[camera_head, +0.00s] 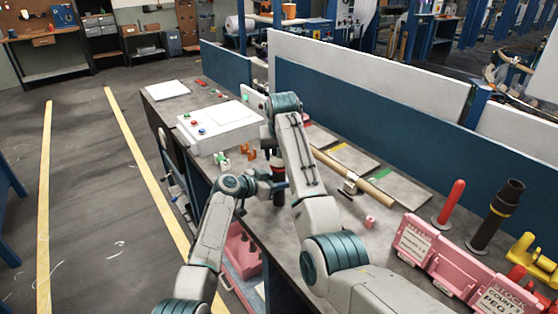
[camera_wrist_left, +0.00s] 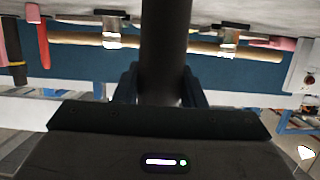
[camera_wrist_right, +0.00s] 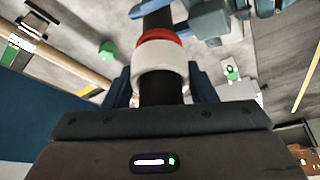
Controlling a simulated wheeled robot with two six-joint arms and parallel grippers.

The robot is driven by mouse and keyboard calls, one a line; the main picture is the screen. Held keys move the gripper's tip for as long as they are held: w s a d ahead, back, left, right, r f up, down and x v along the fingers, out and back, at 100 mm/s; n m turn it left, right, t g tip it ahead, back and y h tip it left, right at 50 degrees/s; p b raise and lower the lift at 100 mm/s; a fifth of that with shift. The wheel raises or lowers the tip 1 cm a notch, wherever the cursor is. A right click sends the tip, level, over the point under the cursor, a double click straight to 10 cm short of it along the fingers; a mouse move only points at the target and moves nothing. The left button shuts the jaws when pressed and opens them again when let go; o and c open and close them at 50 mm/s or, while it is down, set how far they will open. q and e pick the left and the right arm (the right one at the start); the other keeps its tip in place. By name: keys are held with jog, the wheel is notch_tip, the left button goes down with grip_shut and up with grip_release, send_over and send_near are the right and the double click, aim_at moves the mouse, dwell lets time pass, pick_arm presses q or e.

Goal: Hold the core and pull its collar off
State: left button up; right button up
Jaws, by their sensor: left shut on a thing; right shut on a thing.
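The dark core (camera_wrist_left: 165,45) stands upright between the fingers of my left gripper (camera_wrist_left: 165,85), which is shut on it. The collar (camera_wrist_right: 160,72), a white ring with a red band, sits around the core. In the right wrist view my right gripper (camera_wrist_right: 158,88) is shut on the collar, and dark core shows above and below the ring. In the head view my left gripper (camera_head: 277,186) is at the core below the right one. My right forearm partly hides the right gripper and the upper core there.
A white control box (camera_head: 220,127) with buttons stands behind on the bench. A wooden rod (camera_head: 350,178) lies to the right. Pink bins (camera_head: 412,240), a red peg (camera_head: 452,202) and a dark cone-topped post (camera_head: 495,217) stand farther right. A blue-and-white partition (camera_head: 370,105) runs along the back.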

jog(key=shift+r, duration=0.1)
notch_tip(320, 180, up, 9)
dwell(0.7)
notch_tip(320, 180, up, 7)
dwell(0.7)
jog(key=shift+r, duration=0.15)
notch_tip(320, 180, up, 8)
dwell(1.1)
dwell(0.3)
pick_arm(q)
jog(key=o, duration=1.1)
